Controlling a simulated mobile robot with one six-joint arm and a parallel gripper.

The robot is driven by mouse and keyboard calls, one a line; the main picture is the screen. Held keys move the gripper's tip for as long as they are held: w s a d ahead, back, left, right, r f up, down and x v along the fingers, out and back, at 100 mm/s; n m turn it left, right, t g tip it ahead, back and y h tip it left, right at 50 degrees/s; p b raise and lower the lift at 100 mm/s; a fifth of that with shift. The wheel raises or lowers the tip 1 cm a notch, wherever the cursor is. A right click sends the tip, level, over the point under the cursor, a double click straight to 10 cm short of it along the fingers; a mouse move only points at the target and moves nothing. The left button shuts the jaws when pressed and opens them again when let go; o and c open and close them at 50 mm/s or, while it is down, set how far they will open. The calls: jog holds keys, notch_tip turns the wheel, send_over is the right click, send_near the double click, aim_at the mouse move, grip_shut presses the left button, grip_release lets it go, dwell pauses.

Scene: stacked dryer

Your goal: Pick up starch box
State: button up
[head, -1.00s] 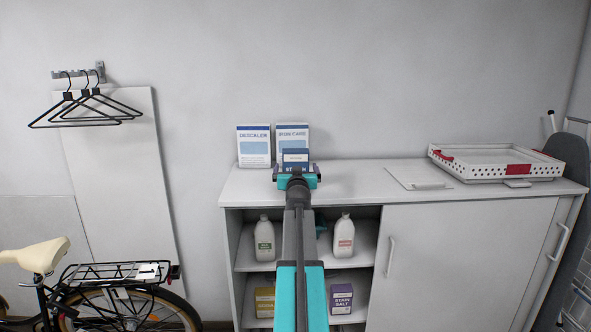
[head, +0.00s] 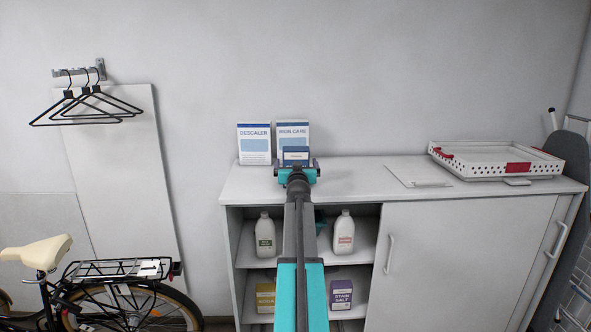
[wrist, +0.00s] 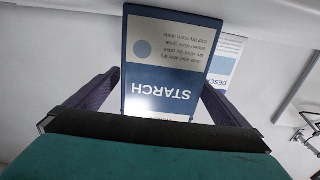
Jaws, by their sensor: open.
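The starch box (wrist: 165,65) is blue with a white panel and fills the middle of the wrist view, its lettering upside down. In the head view the small blue box (head: 296,154) stands on the cabinet top just beyond my gripper (head: 297,168). In the wrist view my gripper (wrist: 155,95) is open, with one dark finger on each side of the box's lower part. I cannot tell whether either finger touches it. The box's lower end is hidden behind the gripper body.
The white cabinet top (head: 350,178) is clear right of my gripper, up to a flat white panel (head: 417,175) and a white tray (head: 497,160). Bottles and boxes fill the open shelves below.

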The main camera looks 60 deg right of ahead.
jog(key=c, duration=1.4)
jog(key=shift+r, duration=0.15)
jog(key=shift+r+b, duration=0.9)
jog(key=shift+r, duration=0.6)
jog(key=b, duration=0.5)
send_near(297, 158)
jog(key=shift+s+a+r, duration=0.5)
jog(key=shift+s+a, duration=0.05)
jog(key=shift+s, duration=0.2)
jog(key=shift+s+a+r, duration=0.5)
jog(key=shift+s+a, duration=0.05)
jog(key=shift+s, duration=0.25)
